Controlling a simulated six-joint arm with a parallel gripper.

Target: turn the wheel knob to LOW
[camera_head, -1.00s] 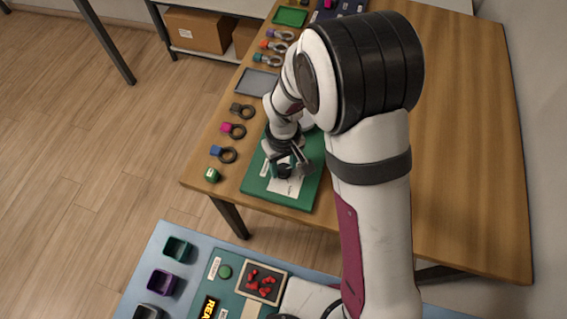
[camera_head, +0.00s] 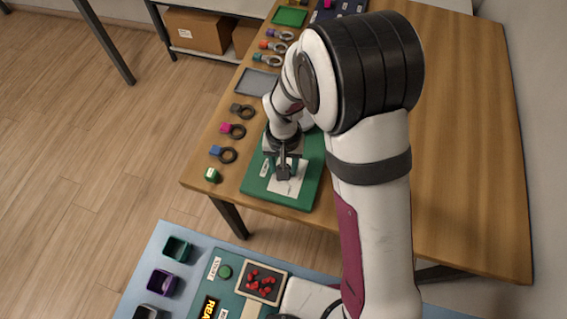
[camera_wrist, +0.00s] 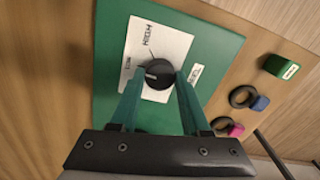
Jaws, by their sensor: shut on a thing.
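The black round wheel knob (camera_wrist: 158,75) sits on a white dial card (camera_wrist: 137,79) on a green board (camera_wrist: 215,42). My gripper (camera_wrist: 160,82) has its two teal fingers on either side of the knob, shut on it. A light mark on the knob's face points toward the left in the wrist view. The card has a label that seems to read HIGH above the knob and a smaller one to its left that is too small to read surely. In the head view my gripper (camera_head: 284,172) stands over the green board (camera_head: 256,185) and mostly hides the knob.
A green block (camera_wrist: 281,66) and rings with coloured tabs, such as the blue-tabbed ring (camera_wrist: 244,96), lie beside the board on the wooden table (camera_head: 460,150). A grey tray (camera_head: 256,82) lies farther back. The table's right side is clear.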

